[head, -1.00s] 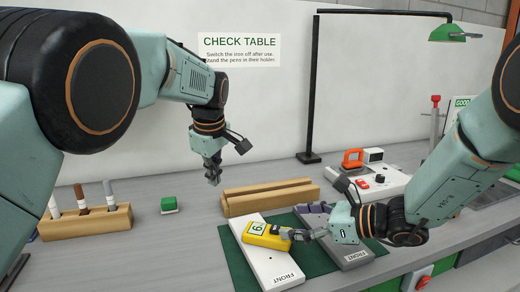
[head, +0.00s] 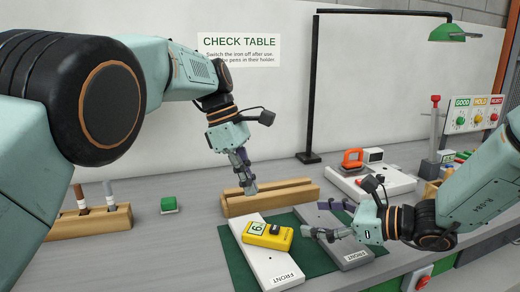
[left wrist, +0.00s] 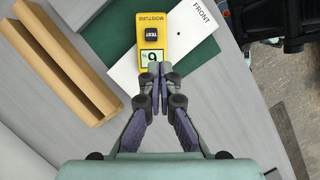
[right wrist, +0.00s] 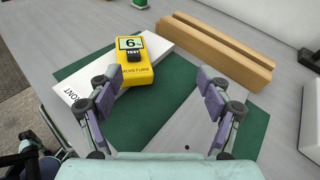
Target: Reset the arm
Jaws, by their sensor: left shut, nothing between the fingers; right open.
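My left gripper (head: 243,172) is shut and empty, pointing down above the wooden rail block in the head view. Its closed fingers also show in the left wrist view (left wrist: 159,88), in line with the yellow meter's display end. My right gripper (head: 325,222) is open and empty, beside and to the right of the meter. Its spread fingers show in the right wrist view (right wrist: 160,100). The yellow moisture meter (head: 267,235) lies on the white board (head: 270,263), its display reading 6. The board rests on a green mat (head: 315,262). A grey board (head: 345,252) lies to the right.
A grooved wooden block (head: 285,197) lies behind the mat. Grey table is clear left of the mat.

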